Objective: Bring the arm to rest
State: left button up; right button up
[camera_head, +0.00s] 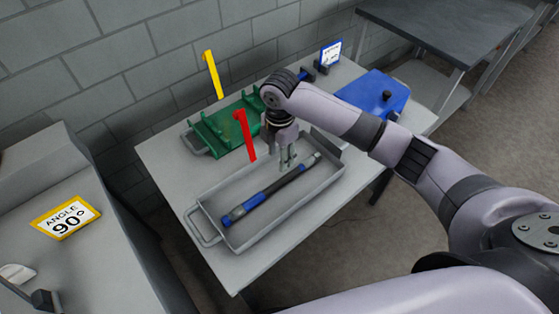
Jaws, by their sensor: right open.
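My right arm (335,112) comes in from the lower right and reaches over the table. Its gripper (287,160) points down above the far side of a grey metal tray (237,244). The fingers are open, with nothing seen between them. A long tool with blue and black parts (270,193) lies lengthwise in the tray, just below the gripper. I cannot tell how high the fingertips are above it. My left gripper is not in view.
The tray stands on a light grey table (168,163). Behind it are a green rack (220,130), a yellow upright (212,75), a red upright (244,134) and a blue block (372,93). An "ANGLE 90°" sign (66,217) lies left. A brick wall (130,58) stands behind.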

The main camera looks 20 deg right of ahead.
dwell(0.4)
jog(key=s+a+f+m+t+y, duration=0.1)
jog(key=s+a+f+m, duration=0.1)
jog(key=s+a+m, duration=0.3)
jog(key=s+a+f+m+t+y, duration=0.1)
jog(key=s+a+f+m+y, duration=0.15)
jog(key=s, duration=0.45)
jog(key=s+d+r+m+t+h, duration=0.1)
jog(key=s+d+m+t+h, duration=0.15)
jog(key=s+d+m, duration=1.05)
notch_tip(320, 180, down, 26)
jog(key=s+a+g, duration=0.2)
jog(key=s+d+f+g+h, duration=0.1)
jog(key=s+d+f, duration=0.2)
jog(key=s+f, duration=1.3)
jog(key=shift+s+f+n, duration=0.25)
jog(key=shift+s+n, duration=0.2)
jog(key=shift+s, duration=0.05)
